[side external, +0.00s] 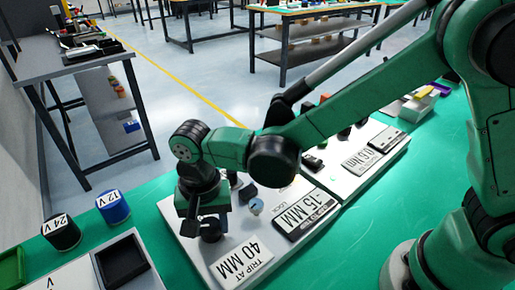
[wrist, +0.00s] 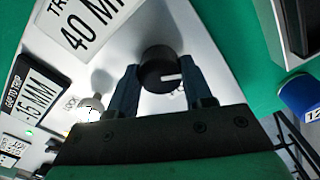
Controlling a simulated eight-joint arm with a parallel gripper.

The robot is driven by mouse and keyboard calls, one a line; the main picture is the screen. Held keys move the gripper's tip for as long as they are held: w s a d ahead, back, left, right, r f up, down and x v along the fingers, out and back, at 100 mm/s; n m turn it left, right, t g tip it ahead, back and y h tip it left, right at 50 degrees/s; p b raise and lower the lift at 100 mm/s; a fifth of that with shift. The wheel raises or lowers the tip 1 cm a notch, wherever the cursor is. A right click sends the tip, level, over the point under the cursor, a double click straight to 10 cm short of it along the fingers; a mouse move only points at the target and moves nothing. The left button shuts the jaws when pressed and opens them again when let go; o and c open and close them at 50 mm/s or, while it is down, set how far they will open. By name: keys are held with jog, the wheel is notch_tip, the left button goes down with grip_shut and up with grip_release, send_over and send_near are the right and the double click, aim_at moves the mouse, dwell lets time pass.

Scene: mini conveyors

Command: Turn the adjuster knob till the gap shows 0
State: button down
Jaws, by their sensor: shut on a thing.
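The adjuster knob (wrist: 160,65) is round and black with a white pointer line, on the light panel in the wrist view. My gripper (wrist: 162,82) is shut on it, one blue-grey finger on each side. In the side external view my gripper (side external: 209,228) is low over the near end of the panel and mostly hides the knob. The gap display (side external: 306,216) reads -15 MM; it also shows in the wrist view (wrist: 34,99), labelled GAP TO TRIP. A plate (side external: 241,262) reads TRIP AT 40 MM.
A small silver lock knob (wrist: 92,106) stands beside the left finger. A second panel with a 0.6 MM display (side external: 362,161) lies farther right. Blue (side external: 113,207) and black (side external: 61,232) cylinders and a dark tray (side external: 122,260) sit at left. Green table is bare between.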

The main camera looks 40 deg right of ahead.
jog(key=shift+n, duration=0.5)
jog(key=n, duration=0.3)
jog(key=shift+n, duration=0.4)
jog(key=n, duration=0.9)
jog(key=shift+n, duration=1.9)
jog(key=shift+c, duration=1.7)
grip_release()
